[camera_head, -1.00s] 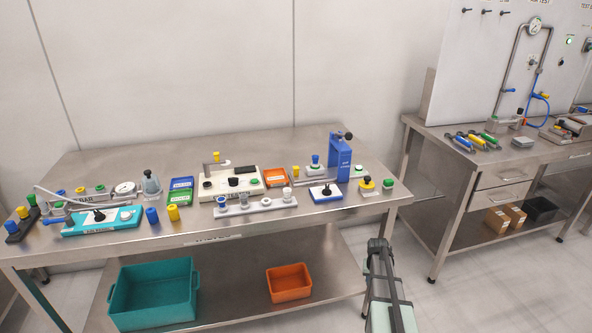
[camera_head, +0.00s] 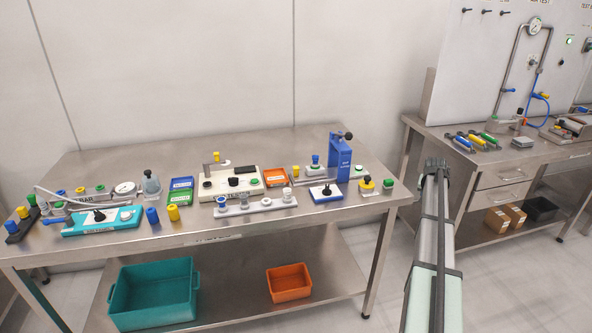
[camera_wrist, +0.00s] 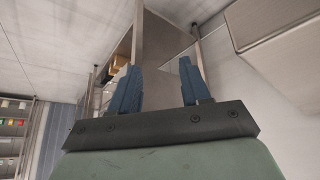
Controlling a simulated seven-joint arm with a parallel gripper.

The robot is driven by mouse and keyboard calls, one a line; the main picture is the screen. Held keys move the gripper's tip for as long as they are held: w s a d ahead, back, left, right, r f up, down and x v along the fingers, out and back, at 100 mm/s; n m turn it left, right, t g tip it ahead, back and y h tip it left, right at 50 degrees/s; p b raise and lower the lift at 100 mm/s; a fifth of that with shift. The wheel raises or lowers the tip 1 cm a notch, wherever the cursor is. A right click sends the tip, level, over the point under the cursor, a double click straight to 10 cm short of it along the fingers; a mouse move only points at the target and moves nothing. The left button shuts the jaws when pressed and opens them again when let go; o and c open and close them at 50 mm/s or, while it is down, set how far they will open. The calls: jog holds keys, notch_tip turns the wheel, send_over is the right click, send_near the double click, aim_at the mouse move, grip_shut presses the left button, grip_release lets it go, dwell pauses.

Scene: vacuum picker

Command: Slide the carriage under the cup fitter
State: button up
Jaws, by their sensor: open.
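The blue cup fitter (camera_head: 340,158) stands upright at the right part of the near bench, with a black knob on top. At its foot a small carriage (camera_head: 314,170) with a white and green base and a blue-topped piece on it sits to the left of the column. Whether it rides on a rail is too small to tell. My gripper (camera_head: 435,163) is to the right of the bench, clear of both things. In the wrist view my gripper (camera_wrist: 155,88) shows two blue fingers spread apart with nothing between them.
A white fixture (camera_head: 230,184) and an orange tray (camera_head: 275,177) lie left. A second bench (camera_head: 480,150) stands right, beyond my gripper.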

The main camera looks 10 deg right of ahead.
jog(key=w+a+r+n+y, duration=0.1)
jog(key=w+a+r+y, duration=0.1)
jog(key=w+a+r, duration=0.5)
jog(key=w+a+r+n+y, duration=0.1)
jog(key=w+a+r, duration=0.6)
jog(key=a+r, duration=0.2)
jog(key=w+a+r+n+t+y, duration=0.1)
jog(key=w+a+r+y, duration=0.1)
jog(key=w+a+r, duration=0.6)
jog(key=shift+a+r+n+y, duration=0.15)
jog(key=shift+a+r, duration=0.1)
jog(key=shift+a, duration=0.8)
jog(key=shift+a+r+n+y, duration=0.15)
jog(key=shift+a+r, duration=0.1)
jog(key=shift+a, duration=0.75)
jog(key=a+n+g, duration=0.1)
jog(key=a, duration=0.4)
jog(key=n+g+h, duration=0.1)
jog(key=n+g, duration=0.3)
send_over(296, 168)
notch_tip(296, 168, down, 6)
notch_tip(296, 168, down, 13)
jog(key=shift+s+r, duration=0.1)
grip_shut()
